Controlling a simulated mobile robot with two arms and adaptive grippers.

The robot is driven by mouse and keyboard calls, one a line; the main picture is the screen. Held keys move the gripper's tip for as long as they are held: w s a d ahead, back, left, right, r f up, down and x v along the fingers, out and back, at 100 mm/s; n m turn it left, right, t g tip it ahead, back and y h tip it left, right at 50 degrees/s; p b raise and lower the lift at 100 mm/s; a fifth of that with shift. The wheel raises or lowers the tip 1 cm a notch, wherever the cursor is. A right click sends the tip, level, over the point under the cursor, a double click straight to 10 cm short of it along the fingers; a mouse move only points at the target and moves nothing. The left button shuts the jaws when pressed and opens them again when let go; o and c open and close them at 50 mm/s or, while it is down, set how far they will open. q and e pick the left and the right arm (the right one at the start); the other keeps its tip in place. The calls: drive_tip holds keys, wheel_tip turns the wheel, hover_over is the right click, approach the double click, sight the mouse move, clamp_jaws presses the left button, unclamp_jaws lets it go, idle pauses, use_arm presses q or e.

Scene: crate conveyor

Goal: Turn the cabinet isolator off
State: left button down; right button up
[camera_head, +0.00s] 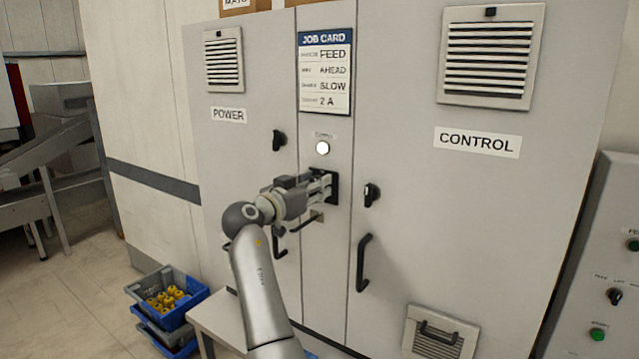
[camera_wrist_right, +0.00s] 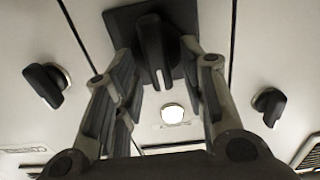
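The isolator (camera_wrist_right: 152,40) is a black rotary handle on a dark square plate, set in the cabinet's narrow middle panel. In the wrist view its grip runs up and down the picture, pointing toward the lit lamp. In the head view the plate (camera_head: 332,188) shows just past my gripper, which hides the handle. My right gripper (camera_wrist_right: 163,72) is open, with one finger on each side of the handle and visible gaps to it. It also shows in the head view (camera_head: 322,188), up at the panel. My left gripper is not in view.
A white lit lamp (camera_head: 322,148) and the job card (camera_head: 325,72) are above the isolator. Black door knobs (camera_head: 279,140) (camera_head: 372,194) flank it, with a door handle (camera_head: 363,262) at lower right. Blue crates (camera_head: 185,318) stand at lower left, beside a low table (camera_head: 212,315).

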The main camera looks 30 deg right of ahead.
drive_tip(key=shift+a, duration=0.2)
drive_tip(key=shift+c, duration=0.8)
clamp_jaws()
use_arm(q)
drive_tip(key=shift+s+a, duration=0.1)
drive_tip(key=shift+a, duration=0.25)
